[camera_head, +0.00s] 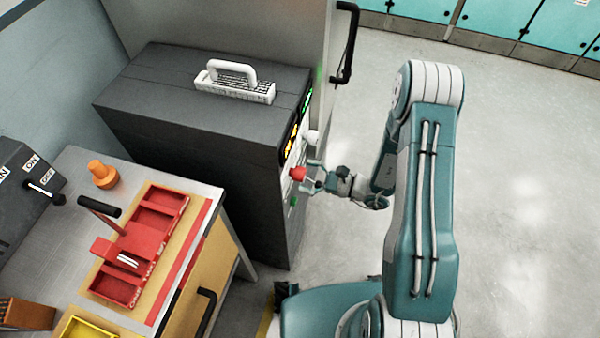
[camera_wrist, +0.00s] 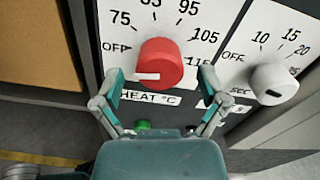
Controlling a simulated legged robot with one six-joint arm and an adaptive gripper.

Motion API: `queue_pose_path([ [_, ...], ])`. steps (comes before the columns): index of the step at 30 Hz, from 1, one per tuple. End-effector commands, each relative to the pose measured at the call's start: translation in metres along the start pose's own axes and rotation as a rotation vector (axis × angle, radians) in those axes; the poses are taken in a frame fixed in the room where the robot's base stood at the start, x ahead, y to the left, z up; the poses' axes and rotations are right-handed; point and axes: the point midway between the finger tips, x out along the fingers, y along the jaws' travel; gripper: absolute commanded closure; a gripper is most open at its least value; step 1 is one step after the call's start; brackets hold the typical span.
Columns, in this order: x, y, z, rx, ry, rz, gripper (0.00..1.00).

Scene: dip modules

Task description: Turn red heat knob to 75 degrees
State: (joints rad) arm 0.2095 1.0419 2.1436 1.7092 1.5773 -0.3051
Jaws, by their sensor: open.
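The red heat knob (camera_wrist: 160,63) is on a white panel with marks OFF, 75, 85, 95, 105 and 115 around it and "HEAT °C" below. Its white pointer line lies toward the left, a little below the OFF mark. In the head view the red knob (camera_head: 298,174) sticks out from the front of a dark grey machine (camera_head: 200,110). My gripper (camera_wrist: 158,84) is open, with one finger on each side of the knob's lower part in the wrist view. I cannot tell whether the fingers touch it. In the head view my gripper (camera_head: 316,177) is right at the knob.
A white knob (camera_wrist: 273,84) marked in seconds sits right of the red one. A green button (camera_wrist: 143,125) is below. A bench with a red tray (camera_head: 165,208) stands left of the machine. Open floor (camera_head: 510,200) lies on the right.

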Motion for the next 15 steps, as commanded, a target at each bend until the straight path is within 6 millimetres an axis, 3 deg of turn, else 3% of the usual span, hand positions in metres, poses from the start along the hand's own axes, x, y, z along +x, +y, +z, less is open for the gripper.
queue_pose_path([
  [6,0.018,0.0,0.0,-0.001,0.0,0.001,0.08],
  [14,0.019,0.0,0.0,0.0,0.0,0.0,0.08],
  [15,0.019,0.0,0.0,0.0,0.0,0.0,0.21],
])
